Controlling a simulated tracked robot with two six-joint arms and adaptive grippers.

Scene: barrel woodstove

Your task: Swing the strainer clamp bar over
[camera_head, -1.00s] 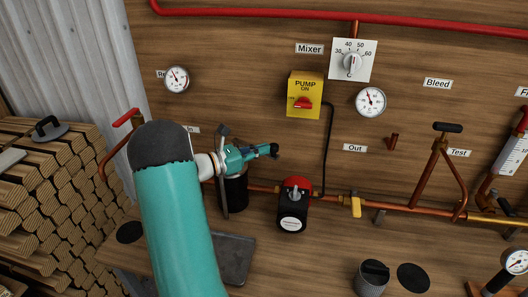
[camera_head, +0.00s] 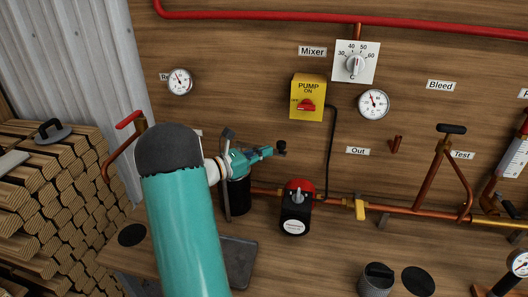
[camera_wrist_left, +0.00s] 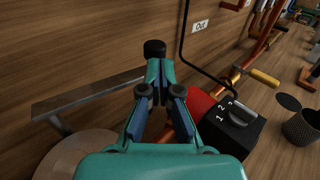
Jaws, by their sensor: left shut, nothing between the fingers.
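The clamp bar (camera_head: 227,205) is a long dark grey strip. In the head view it stands roughly upright beside the black strainer body (camera_head: 238,196), partly hidden by my wrist. The wrist view shows a flat grey bar (camera_wrist_left: 85,95) running left from behind my fingers, above a pale round disc (camera_wrist_left: 80,155). My left gripper (camera_head: 268,152) is teal, shut and empty, pointing right in front of the wall. Its fingers meet below a black knob-like piece (camera_wrist_left: 154,48); I cannot tell whether that is touching them. My right gripper is not in view.
The red and black pump (camera_head: 297,207) sits on the copper pipe to the right of my gripper. The yellow switch box (camera_head: 308,97) and its black cable are above. A dark plate (camera_head: 240,262) lies on the wooden bench, and stacked firewood (camera_head: 45,200) is at left.

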